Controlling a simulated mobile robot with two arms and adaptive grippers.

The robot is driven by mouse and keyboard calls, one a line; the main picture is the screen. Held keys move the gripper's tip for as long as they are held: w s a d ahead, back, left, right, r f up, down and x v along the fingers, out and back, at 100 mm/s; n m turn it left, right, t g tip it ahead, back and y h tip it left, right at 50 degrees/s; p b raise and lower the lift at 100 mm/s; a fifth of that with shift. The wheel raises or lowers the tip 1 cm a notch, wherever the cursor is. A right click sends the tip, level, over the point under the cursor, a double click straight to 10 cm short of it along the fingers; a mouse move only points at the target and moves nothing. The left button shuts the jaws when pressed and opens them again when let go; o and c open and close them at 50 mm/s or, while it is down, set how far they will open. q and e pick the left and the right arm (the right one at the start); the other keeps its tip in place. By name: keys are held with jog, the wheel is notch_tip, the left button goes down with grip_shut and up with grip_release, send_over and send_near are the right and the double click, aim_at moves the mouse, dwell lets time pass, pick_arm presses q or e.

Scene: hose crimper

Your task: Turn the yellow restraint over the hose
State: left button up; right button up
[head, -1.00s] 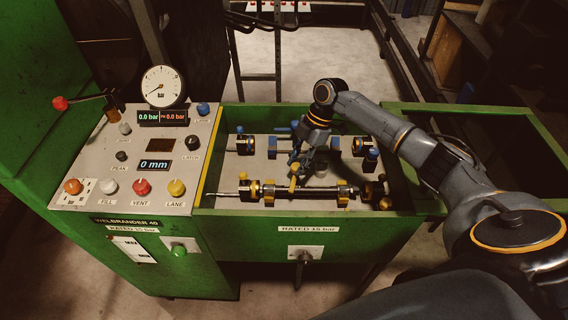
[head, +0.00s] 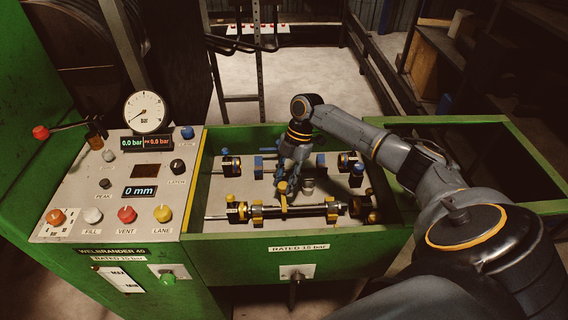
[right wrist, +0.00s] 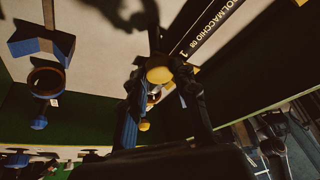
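The hose (head: 295,210) lies left to right along the front of the green tray, held at yellow clamps. The yellow restraint (head: 282,187) stands up at the hose, left of its middle, with its knob raised. My right gripper (head: 285,182) reaches down from above at this knob. In the right wrist view the round yellow knob (right wrist: 158,75) sits between the two dark fingertips of the right gripper (right wrist: 160,72). Whether both fingers press on it I cannot tell. The dark lettered hose (right wrist: 205,32) runs just beyond. My left gripper is not in view.
Blue clamps and fittings (head: 232,166) stand in the row behind. The green tray wall (head: 300,238) rises in front. A control panel (head: 110,185) with knobs, displays and a gauge (head: 145,112) stands at left.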

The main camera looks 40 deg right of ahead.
jog(key=o, duration=0.4)
jog(key=v, duration=1.1)
jog(key=shift+r, duration=0.45)
jog(key=shift+w, duration=0.1)
